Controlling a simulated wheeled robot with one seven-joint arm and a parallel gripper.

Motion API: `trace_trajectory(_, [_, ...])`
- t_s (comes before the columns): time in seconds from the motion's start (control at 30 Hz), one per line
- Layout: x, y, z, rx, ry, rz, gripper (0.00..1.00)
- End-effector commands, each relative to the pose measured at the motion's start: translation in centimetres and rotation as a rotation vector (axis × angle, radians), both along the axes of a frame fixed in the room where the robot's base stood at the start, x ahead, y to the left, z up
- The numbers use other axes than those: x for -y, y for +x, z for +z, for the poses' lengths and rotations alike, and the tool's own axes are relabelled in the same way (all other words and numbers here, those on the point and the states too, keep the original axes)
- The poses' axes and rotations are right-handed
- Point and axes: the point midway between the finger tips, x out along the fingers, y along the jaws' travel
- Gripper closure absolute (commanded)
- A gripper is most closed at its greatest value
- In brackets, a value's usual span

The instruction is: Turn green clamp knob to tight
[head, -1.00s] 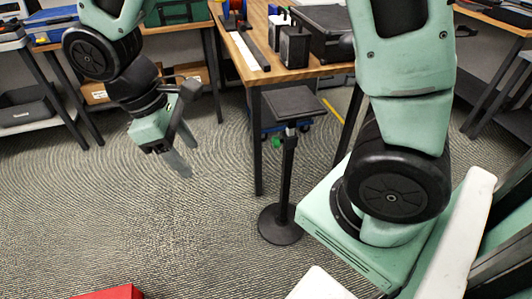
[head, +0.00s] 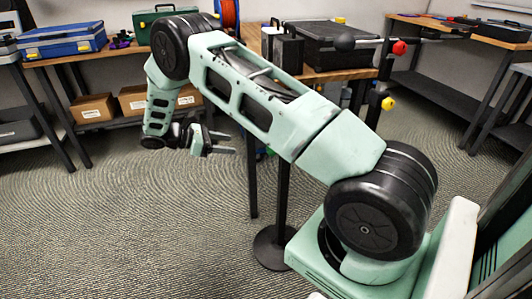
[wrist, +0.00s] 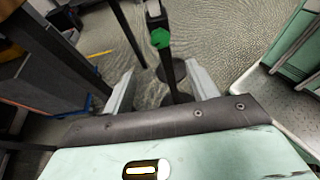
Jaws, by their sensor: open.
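The green clamp knob (wrist: 160,38) sits on a black upright post in the wrist view, beyond my fingertips and roughly between them. In the head view my arm covers most of the clamp; the stand's post (head: 283,200) and round base (head: 272,248) show below it. My gripper (head: 226,144) points right toward the post from its left side. In the wrist view my gripper (wrist: 160,84) has its two fingers spread wide with nothing between them. The knob is apart from the fingers.
A wooden workbench with a black case (head: 335,45) stands behind the post. Red (head: 399,47) and yellow (head: 388,103) knobs show to the right of my arm. Cardboard boxes (head: 92,107) lie on a lower shelf at left. The carpet at front left is clear.

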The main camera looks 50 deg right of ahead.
Motion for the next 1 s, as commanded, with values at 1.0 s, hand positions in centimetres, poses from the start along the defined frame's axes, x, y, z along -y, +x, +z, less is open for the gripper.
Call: trace_trajectory(1.0, [11.7,-7.3,-5.8,0.002,0.004,-0.001,0.42])
